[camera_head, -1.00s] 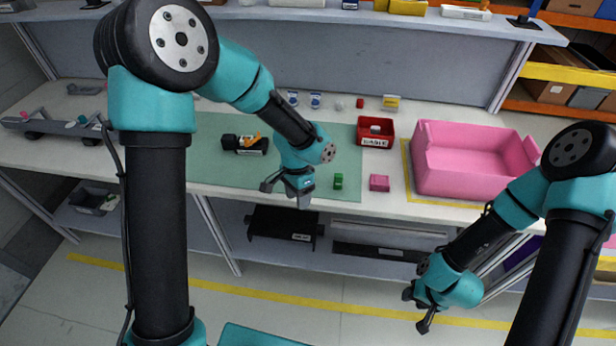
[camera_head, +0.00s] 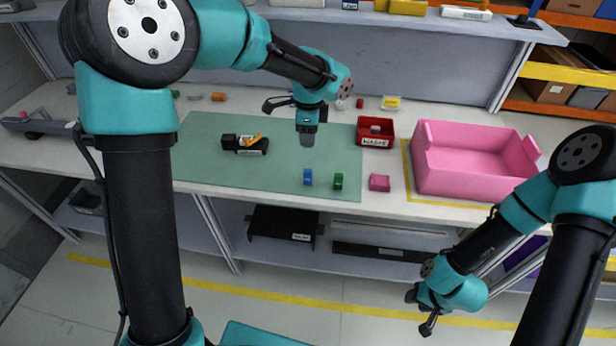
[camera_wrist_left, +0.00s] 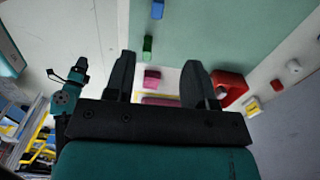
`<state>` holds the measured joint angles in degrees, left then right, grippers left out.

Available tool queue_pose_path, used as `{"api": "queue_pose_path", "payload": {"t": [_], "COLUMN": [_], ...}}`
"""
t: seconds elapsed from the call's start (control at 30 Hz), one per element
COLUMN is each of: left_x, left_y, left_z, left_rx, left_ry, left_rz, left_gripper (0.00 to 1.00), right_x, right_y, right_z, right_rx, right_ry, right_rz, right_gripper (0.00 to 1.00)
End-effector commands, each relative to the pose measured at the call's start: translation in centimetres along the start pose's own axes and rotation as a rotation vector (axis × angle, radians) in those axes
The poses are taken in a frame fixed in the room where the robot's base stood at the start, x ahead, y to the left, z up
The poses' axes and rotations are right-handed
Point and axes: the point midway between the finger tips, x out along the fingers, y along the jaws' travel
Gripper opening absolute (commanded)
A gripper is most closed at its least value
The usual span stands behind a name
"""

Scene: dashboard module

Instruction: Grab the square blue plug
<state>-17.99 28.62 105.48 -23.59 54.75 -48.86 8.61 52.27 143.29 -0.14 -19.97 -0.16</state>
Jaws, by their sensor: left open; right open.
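The square blue plug (camera_head: 308,177) stands on the green mat (camera_head: 205,160) near the table's front edge. It also shows at the top of the left wrist view (camera_wrist_left: 157,10). My left gripper (camera_head: 288,121) is open and empty, above the mat and apart from the blue plug. Its two fingers (camera_wrist_left: 158,80) show spread in the left wrist view, with the blue plug beyond their tips. My right gripper (camera_head: 418,312) is open and empty, low in front of the table.
A green block (camera_head: 338,181) stands close right of the blue plug, and a pink block (camera_head: 380,183) is further right. A red box (camera_head: 376,132) and a large pink bin (camera_head: 470,185) are to the right. A black module (camera_head: 245,144) lies on the mat.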

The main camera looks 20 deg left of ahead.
Motion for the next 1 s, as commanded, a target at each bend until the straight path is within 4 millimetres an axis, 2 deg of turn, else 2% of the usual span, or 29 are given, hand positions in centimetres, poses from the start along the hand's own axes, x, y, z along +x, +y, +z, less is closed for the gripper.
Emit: {"api": "queue_pose_path", "payload": {"t": [0.6,0.77,1.0], "left_x": [10.1,11.4,11.5], "left_y": [0.1,0.1,0.1], "left_z": [0.0,0.0,0.0], "left_rx": [-0.001,-0.001,-0.002], "left_ry": [-0.001,0.0,0.001], "left_rz": [0.003,0.002,0.0], "left_gripper": [0.5,0.5,0.5], "right_x": [0.0,0.0,0.0], "right_y": [0.0,0.0,0.0], "right_z": [0.0,0.0,0.0], "right_rx": [0.0,0.0,0.0], "right_ry": [0.0,0.0,0.0], "right_rz": [0.0,0.0,0.0], "right_gripper": [0.43,0.43,0.43]}}
